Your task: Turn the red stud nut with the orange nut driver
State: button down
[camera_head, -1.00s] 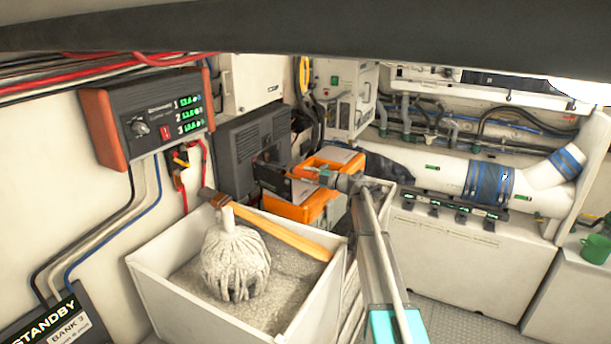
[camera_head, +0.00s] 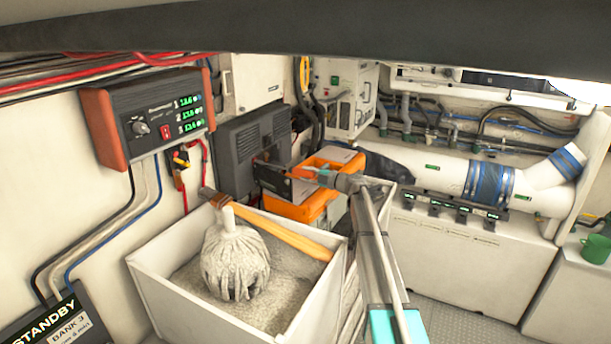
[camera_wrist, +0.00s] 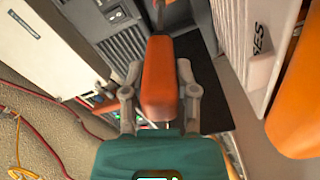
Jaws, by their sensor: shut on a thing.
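The orange nut driver's handle (camera_wrist: 160,82) stands between the two grey fingers of my gripper (camera_wrist: 160,98) in the wrist view. The gripper is shut on it. The driver's far end is hard to make out in the wrist view. In the head view my gripper (camera_head: 268,178) is in front of the dark grey louvred unit, just left of an orange case; the driver cannot be told apart there. I cannot pick out the red stud nut in either view. Red and yellow parts (camera_head: 180,160) with a red cable are on the left wall, left of the gripper.
A white bin (camera_head: 165,290) with a mop-like head and a wooden-handled tool stands below the gripper. The orange case (camera_head: 297,208) is close behind. The louvred unit (camera_head: 240,150) is behind the gripper. A charger panel (camera_head: 150,118) hangs on the left wall.

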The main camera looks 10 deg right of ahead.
jog(key=shift+w+a, duration=0.35)
jog(key=shift+a, duration=0.1)
jog(key=shift+m, duration=0.4)
jog(key=m, duration=0.4)
jog(key=shift+d+r+m, duration=0.1)
jog(key=shift+m, duration=0.7)
jog(key=m, duration=0.3)
jog(key=shift+m, duration=0.3)
jog(key=m, duration=1)
jog(key=shift+w, duration=0.1)
jog(key=shift+d, duration=0.1)
